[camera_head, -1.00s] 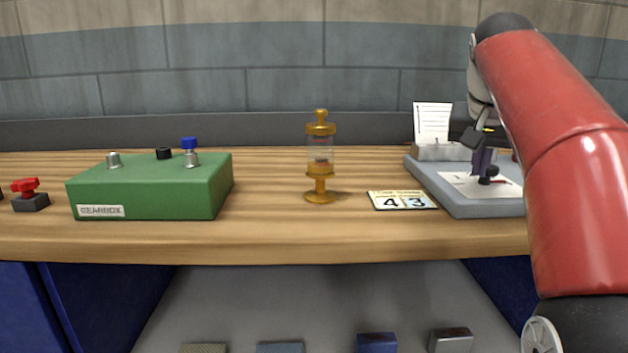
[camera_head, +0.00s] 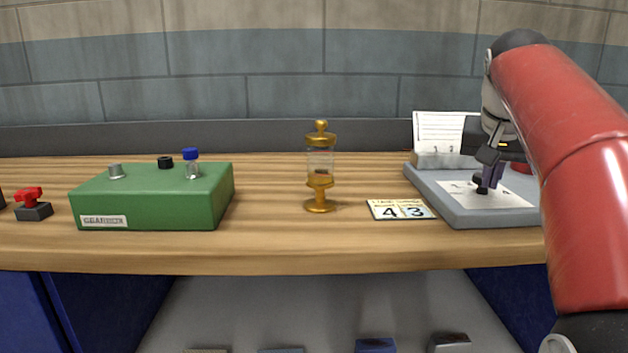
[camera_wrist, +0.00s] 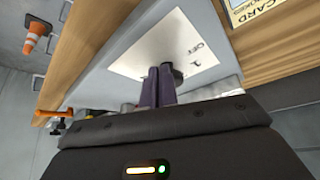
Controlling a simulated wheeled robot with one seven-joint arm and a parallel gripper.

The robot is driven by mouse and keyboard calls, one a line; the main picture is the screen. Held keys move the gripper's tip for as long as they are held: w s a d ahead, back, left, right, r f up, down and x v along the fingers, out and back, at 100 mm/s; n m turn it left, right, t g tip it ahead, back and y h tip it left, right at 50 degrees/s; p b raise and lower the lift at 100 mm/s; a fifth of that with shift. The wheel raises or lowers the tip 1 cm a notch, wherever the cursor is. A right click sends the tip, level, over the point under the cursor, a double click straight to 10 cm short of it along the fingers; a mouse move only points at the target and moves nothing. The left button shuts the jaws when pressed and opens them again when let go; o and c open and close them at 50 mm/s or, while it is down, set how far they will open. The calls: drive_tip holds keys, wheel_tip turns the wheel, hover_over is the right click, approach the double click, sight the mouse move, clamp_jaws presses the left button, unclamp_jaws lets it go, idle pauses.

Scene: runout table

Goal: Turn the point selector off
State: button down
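The point selector (camera_head: 482,190) is a small black knob on a white marked plate (camera_head: 505,199) on top of the grey box (camera_head: 455,205) at the right. In the wrist view the knob (camera_wrist: 177,73) stands by my fingertips, and OFF and another mark are printed on the plate. My gripper (camera_head: 492,180) points down at the plate, just right of the knob in the head view. In the wrist view its purple fingers (camera_wrist: 158,72) lie side by side, with no clear gap and nothing visible between them. Whether they touch the knob is unclear.
A brass glass-bodied oiler (camera_head: 319,180) and a green gearbox (camera_head: 155,195) stand farther left. A red-handled knob (camera_head: 30,200) is at the far left. A paper holder (camera_head: 440,140) stands behind the plate.

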drive_tip(key=shift+d, duration=0.4)
drive_tip(key=shift+s, duration=0.2)
idle(0.3)
drive_tip(key=shift+s, duration=0.2)
wheel_tip(320, 180, up, 6)
idle(0.4)
drive_tip(key=shift+a, duration=0.15)
drive_tip(key=shift+w+a+f+b, duration=0.25)
drive_tip(key=shift+a+f+b, duration=0.15)
drive_tip(key=shift+f, duration=0.6)
drive_tip(key=shift+w+a+f+b, duration=0.3)
drive_tip(key=shift+a+f, duration=0.2)
drive_tip(key=shift+f, duration=0.55)
drive_tip(key=shift+w+a+f+b, duration=0.25)
drive_tip(key=shift+a+f+b, duration=0.15)
drive_tip(key=shift+f, duration=0.6)
drive_tip(key=shift+w+d+p, duration=0.2)
drive_tip(key=shift+d+p, duration=0.05)
drive_tip(key=shift+p, duration=0.1)
